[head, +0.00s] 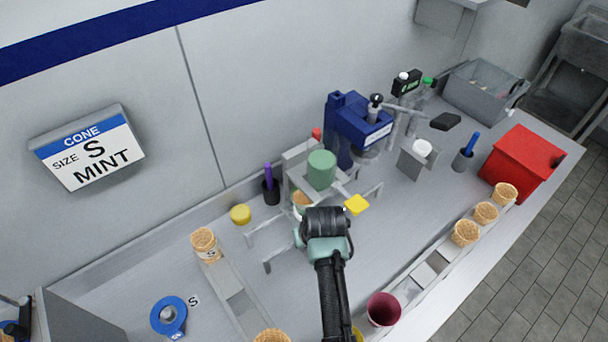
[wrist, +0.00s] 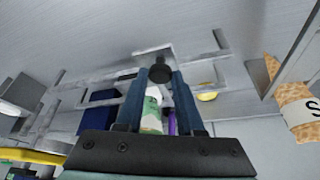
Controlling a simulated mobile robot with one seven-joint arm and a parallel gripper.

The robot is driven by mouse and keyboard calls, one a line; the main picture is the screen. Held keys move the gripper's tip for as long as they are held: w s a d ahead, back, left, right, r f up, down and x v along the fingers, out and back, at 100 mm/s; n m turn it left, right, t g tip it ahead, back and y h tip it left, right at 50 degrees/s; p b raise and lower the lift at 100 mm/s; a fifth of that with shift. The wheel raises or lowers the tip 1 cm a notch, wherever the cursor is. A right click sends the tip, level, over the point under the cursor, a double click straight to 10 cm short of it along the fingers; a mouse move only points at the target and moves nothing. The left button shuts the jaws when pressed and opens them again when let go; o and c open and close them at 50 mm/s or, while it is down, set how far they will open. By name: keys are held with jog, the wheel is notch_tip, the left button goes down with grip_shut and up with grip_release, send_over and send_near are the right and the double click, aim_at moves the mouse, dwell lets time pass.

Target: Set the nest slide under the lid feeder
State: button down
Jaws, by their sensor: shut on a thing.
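My gripper (head: 326,214) is in the middle of the counter, just in front of the lid feeder (head: 322,170), a grey frame with a green cylinder on top. In the wrist view my gripper (wrist: 160,78) is shut on a black knob (wrist: 160,72). The knob stands by a flat grey plate (wrist: 150,56), which looks like the nest slide; grey rails run beside it. In the head view my wrist hides the knob and most of the slide. A cone with a pale wrap (head: 300,199) shows partly under the feeder, behind my gripper; I cannot tell whether it sits in the slide.
A blue machine (head: 360,125) stands behind the feeder, right of it. A purple pen in a black cup (head: 270,188) and a yellow lid (head: 240,214) are left. A cone marked S (head: 205,243) stands front left. A maroon cup (head: 383,309) is near the front edge.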

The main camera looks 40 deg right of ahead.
jog(key=c, duration=0.5)
grip_release()
jog(key=shift+c, duration=0.2)
jog(key=b+v, duration=0.1)
jog(key=v, duration=1.2)
